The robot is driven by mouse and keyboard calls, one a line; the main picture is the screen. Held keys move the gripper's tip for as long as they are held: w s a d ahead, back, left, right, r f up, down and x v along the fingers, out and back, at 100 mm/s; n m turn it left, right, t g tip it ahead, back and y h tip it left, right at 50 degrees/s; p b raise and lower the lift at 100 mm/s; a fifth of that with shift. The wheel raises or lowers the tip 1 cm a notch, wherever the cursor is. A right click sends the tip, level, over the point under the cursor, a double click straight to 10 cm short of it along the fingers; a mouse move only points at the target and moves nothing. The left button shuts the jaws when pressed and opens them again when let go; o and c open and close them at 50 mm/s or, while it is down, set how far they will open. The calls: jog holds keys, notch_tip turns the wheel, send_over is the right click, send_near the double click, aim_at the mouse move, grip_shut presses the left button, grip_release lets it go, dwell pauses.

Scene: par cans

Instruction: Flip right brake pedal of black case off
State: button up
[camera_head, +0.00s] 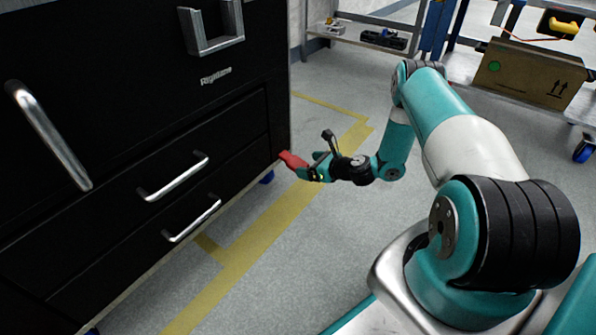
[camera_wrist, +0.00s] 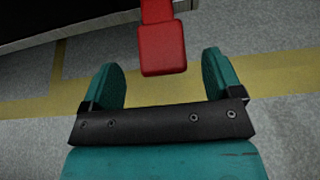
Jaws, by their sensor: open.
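The black case (camera_head: 120,120) is a large drawer cabinet that fills the left of the head view. A red brake pedal (camera_head: 292,160) sticks out near the bottom of its right corner. In the wrist view the red pedal (camera_wrist: 162,48) hangs at the top middle, in line with the gap between the fingers. My gripper (camera_head: 308,172) is open beside the pedal. In the wrist view its two teal fingers (camera_wrist: 162,82) stand apart, with the pedal's near end between or just beyond their tips. Whether they touch it cannot be told.
Blue caster parts (camera_head: 267,177) show under the case. Metal drawer handles (camera_head: 178,178) stick out from its front. Grey floor with yellow tape (camera_head: 235,262) is clear around the gripper. A cart with a cardboard box (camera_head: 520,75) stands at the back right.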

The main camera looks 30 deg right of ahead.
aim_at(298, 163)
jog(key=b+x, duration=0.2)
jog(key=x, duration=0.3)
jog(key=shift+w, duration=0.2)
